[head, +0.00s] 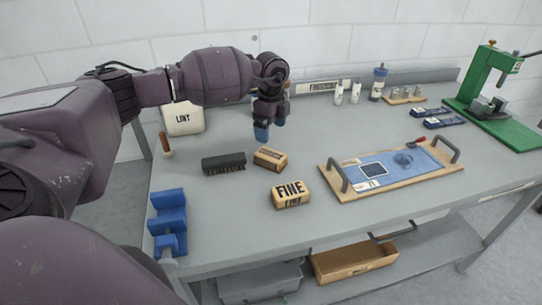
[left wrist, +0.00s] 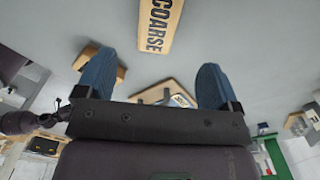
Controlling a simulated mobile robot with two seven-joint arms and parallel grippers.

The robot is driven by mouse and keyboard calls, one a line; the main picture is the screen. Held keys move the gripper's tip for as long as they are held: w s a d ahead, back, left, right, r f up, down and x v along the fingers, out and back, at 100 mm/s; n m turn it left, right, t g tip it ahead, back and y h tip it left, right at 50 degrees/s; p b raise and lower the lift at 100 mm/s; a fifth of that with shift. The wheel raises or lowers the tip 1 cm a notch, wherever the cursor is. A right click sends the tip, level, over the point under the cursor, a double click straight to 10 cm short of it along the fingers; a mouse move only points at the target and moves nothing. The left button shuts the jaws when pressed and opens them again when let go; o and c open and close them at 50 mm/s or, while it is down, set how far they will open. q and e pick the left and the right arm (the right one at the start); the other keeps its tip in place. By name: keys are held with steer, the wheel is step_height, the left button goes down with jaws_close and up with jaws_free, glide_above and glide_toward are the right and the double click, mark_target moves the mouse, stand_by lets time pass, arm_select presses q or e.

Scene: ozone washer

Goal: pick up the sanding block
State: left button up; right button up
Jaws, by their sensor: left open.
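Two sanding blocks stand on the grey workbench. The block marked FINE (head: 290,194) is near the front middle. A smaller-looking block (head: 270,157) lies behind it, beside a dark brush. My left gripper (head: 263,130) is above the bench, just behind that rear block, its blue fingers pointing down. In the left wrist view the gripper (left wrist: 155,80) is open and empty, with a block marked COARSE (left wrist: 160,25) beyond the fingertips, not between them. Another wooden piece is partly hidden behind the left-hand finger there. My right gripper is not in view.
The dark brush (head: 223,162) lies left of the blocks. A wooden tray (head: 400,190) with upright handles stands to the right. A blue stepped holder (head: 168,220) is at the front left corner. A green press (head: 495,100) stands at the far right.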

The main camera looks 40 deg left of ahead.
mark_target(271, 154)
arm_select(q)
step_height(271, 154, down, 4)
steer(key=shift+s, duration=0.1)
steer(key=shift+f, duration=0.7)
step_height(271, 154, down, 3)
steer(key=shift+s+f, duration=0.1)
steer(key=shift+f, duration=0.65)
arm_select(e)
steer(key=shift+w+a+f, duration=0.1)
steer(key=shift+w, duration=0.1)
